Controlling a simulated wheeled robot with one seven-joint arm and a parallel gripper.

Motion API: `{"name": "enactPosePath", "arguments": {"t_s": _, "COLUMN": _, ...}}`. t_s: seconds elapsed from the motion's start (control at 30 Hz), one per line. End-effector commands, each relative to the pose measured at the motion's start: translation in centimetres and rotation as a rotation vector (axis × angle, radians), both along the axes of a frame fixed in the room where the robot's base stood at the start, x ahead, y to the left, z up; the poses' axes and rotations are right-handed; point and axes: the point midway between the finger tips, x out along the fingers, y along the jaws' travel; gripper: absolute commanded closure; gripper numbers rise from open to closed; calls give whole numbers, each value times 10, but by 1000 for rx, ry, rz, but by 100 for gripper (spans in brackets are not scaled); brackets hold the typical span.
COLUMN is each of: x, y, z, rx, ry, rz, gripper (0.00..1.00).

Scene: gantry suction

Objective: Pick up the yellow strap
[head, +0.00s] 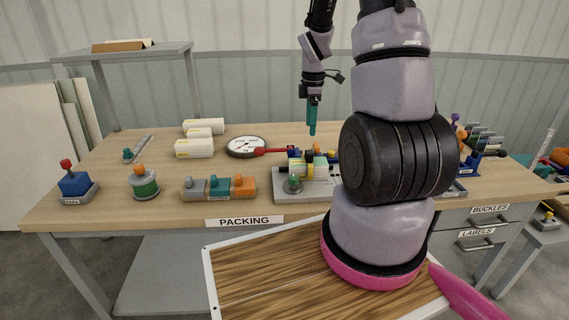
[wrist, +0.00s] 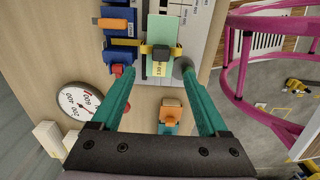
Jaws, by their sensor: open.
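In the wrist view a yellow strap (wrist: 159,69) shows by a dark buckle on a pale green box (wrist: 162,30). A yellow band also runs across the box towards the blue parts on the left. My gripper (wrist: 158,74) has two teal fingers spread wide. In the picture the strap's end lies between the fingertips; I cannot tell how far below them it is. Nothing is held. In the head view my gripper (head: 313,130) points down above the fixture on the bench. The strap is small and hard to pick out there.
A round dial gauge (head: 246,147) with a red end lies left of the fixture. Grey, teal and orange blocks (head: 219,188) stand near the front edge of the bench (head: 120,205). White boxes (head: 195,148) lie farther back. A blue block (head: 75,185) stands at the far left.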

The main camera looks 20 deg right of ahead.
Motion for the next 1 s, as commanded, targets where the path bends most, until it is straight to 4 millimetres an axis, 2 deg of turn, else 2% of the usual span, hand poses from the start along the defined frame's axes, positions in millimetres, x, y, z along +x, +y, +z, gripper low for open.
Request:
{"name": "enactPosePath", "arguments": {"t_s": 0.3, "x": 0, "y": -1, "z": -48, "rx": 1, "ry": 7, "rz": 16, "gripper": 22}}
{"name": "enactPosePath", "arguments": {"t_s": 0.53, "x": -1, "y": -1, "z": -66, "rx": 1, "ry": 7, "rz": 14, "gripper": 22}}
{"name": "enactPosePath", "arguments": {"t_s": 0.8, "x": -3, "y": -3, "z": -104, "rx": 0, "ry": 7, "rz": 14, "gripper": 22}}
{"name": "enactPosePath", "arguments": {"t_s": 1.0, "x": -2, "y": -3, "z": -111, "rx": 0, "ry": 4, "rz": 13, "gripper": 22}}
